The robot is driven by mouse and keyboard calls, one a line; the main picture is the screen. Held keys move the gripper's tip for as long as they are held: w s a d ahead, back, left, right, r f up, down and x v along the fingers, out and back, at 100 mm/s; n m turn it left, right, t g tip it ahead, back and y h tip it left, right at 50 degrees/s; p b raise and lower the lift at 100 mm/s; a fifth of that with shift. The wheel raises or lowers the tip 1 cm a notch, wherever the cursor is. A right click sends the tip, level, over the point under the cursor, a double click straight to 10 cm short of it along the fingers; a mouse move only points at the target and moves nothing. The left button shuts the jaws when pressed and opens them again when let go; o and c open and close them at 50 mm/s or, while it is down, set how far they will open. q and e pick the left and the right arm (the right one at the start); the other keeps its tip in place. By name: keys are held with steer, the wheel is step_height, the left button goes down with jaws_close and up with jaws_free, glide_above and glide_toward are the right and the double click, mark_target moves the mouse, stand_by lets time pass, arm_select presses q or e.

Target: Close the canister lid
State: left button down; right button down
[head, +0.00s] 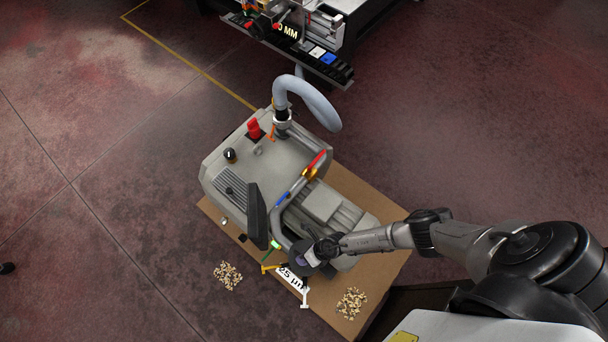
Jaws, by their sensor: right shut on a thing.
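A grey vacuum unit (222,165) stands on a brown board, with a ribbed grey section (325,207) on its right side. A dark flat panel (256,217) stands upright at its front edge. I cannot tell for certain which part is the canister lid. My right gripper (312,254) is at the unit's front right, shut on a part of the unit beside a dark rounded piece. The gripper's own dark body hides the fingertips and the part held. My left gripper is not in view.
A pale hose (322,107) arches from the unit's back. Small piles of chips (228,275) lie in front, with another pile on the board (351,302). A white label (291,279) lies near the gripper. A machine table (318,62) stands behind.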

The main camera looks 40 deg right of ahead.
steer(key=shift+d+f, duration=0.1)
steer(key=shift+f, duration=0.05)
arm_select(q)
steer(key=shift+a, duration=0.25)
arm_select(e)
steer(key=c, duration=1.2)
jaws_free()
steer(key=shift+s, duration=0.1)
